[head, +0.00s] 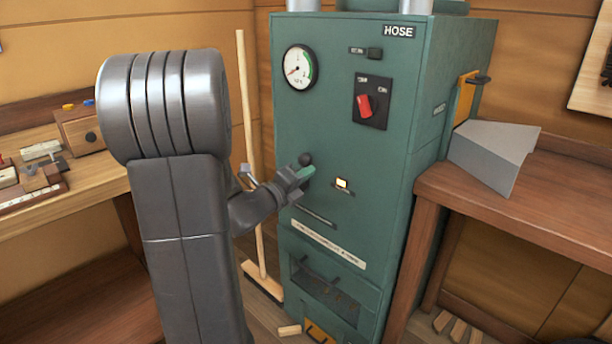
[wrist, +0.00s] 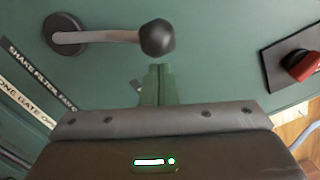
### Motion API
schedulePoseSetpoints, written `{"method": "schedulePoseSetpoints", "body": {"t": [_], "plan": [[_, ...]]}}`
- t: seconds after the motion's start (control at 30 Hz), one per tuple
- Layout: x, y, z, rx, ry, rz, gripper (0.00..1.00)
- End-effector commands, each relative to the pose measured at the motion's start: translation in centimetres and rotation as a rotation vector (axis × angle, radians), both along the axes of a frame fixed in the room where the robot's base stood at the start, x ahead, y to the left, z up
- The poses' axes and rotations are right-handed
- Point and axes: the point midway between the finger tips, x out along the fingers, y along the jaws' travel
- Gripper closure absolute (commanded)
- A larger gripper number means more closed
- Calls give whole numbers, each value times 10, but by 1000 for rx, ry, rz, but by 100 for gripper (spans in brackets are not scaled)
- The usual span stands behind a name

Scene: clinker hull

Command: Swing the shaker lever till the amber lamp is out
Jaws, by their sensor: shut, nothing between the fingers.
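The shaker lever shows in the wrist view as a grey rod running from a round dark pivot (wrist: 65,35) to a black ball knob (wrist: 157,38). In the head view the knob (head: 306,159) shows just above my gripper (head: 303,174), and the rest of the lever is hidden. My gripper (wrist: 158,72) is shut and empty, its green fingertips close to the knob with a small gap in the picture. The amber lamp (head: 342,184) glows bright on the green cabinet's front, right of my gripper; I cannot make it out in the wrist view.
The green cabinet (head: 420,130) has a gauge (head: 299,67) and a red rotary switch (head: 365,105) above the lever. A broom (head: 248,150) stands to its left. Benches flank it, with a grey angled scoop-like piece (head: 490,155) on the right one.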

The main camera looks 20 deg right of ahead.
Motion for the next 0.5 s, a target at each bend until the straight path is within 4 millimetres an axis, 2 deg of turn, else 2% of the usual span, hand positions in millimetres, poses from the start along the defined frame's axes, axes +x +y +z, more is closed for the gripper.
{"method": "schedulePoseSetpoints", "body": {"t": [0.5], "plan": [[11,5,13,-41,99,1,100]]}}
